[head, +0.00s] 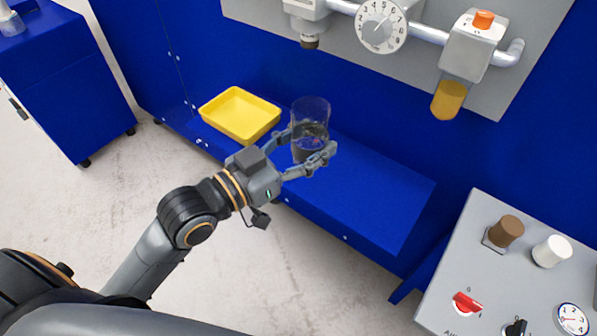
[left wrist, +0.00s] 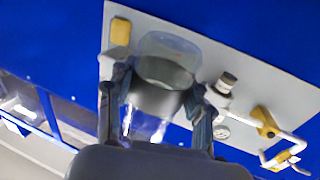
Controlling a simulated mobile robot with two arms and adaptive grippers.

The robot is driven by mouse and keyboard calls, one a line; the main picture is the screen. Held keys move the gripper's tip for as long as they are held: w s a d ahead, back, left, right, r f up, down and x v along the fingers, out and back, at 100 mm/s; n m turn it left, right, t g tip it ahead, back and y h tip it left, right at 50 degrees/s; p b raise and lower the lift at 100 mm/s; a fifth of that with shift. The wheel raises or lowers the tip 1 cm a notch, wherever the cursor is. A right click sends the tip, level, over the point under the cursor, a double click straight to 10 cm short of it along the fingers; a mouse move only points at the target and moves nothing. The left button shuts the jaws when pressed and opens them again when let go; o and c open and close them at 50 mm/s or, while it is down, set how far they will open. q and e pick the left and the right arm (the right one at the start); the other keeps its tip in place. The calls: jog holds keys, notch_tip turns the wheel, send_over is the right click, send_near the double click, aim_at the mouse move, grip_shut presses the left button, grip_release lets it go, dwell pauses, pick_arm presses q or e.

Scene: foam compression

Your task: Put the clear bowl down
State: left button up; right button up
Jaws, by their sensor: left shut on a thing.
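The clear bowl (head: 311,112) is a tall, see-through, glass-like vessel with a dark grey lower part. My left gripper (head: 311,150) is shut on it, with one finger on each side of its lower part. The bowl is upright in the head view, over the blue shelf (head: 385,205); I cannot tell whether its base touches the shelf. In the left wrist view the bowl (left wrist: 168,62) sits between the two fingers of the left gripper (left wrist: 160,95). My right gripper is not in view.
A yellow tray (head: 240,114) lies on the shelf left of the bowl. Above is a grey panel with a dial (head: 381,25), a pipe and an amber cup (head: 448,100). A grey control console (head: 480,260) stands at the right. The shelf's right part is clear.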

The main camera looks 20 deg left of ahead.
pick_arm(q)
notch_tip(320, 180, down, 8)
jog(key=d+m+g+h+b, duration=0.2)
jog(key=m+g+h+b, duration=0.1)
jog(key=b, duration=0.6)
jog(key=shift+s+d+h, duration=0.3)
jog(key=shift+s+d, duration=0.05)
jog(key=shift+s, duration=0.05)
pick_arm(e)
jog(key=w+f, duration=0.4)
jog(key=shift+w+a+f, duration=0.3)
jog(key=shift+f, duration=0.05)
pick_arm(q)
jog(key=b, duration=0.3)
send_over(364, 200)
jog(key=f, duration=0.8)
jog(key=shift+s+a+f, duration=0.3)
jog(key=shift+f, duration=0.1)
jog(key=shift+w+d+f, duration=0.25)
jog(key=shift+f, duration=0.2)
notch_tip(364, 200, down, 3)
jog(key=shift+r+b, duration=0.1)
jog(key=shift+b, duration=0.4)
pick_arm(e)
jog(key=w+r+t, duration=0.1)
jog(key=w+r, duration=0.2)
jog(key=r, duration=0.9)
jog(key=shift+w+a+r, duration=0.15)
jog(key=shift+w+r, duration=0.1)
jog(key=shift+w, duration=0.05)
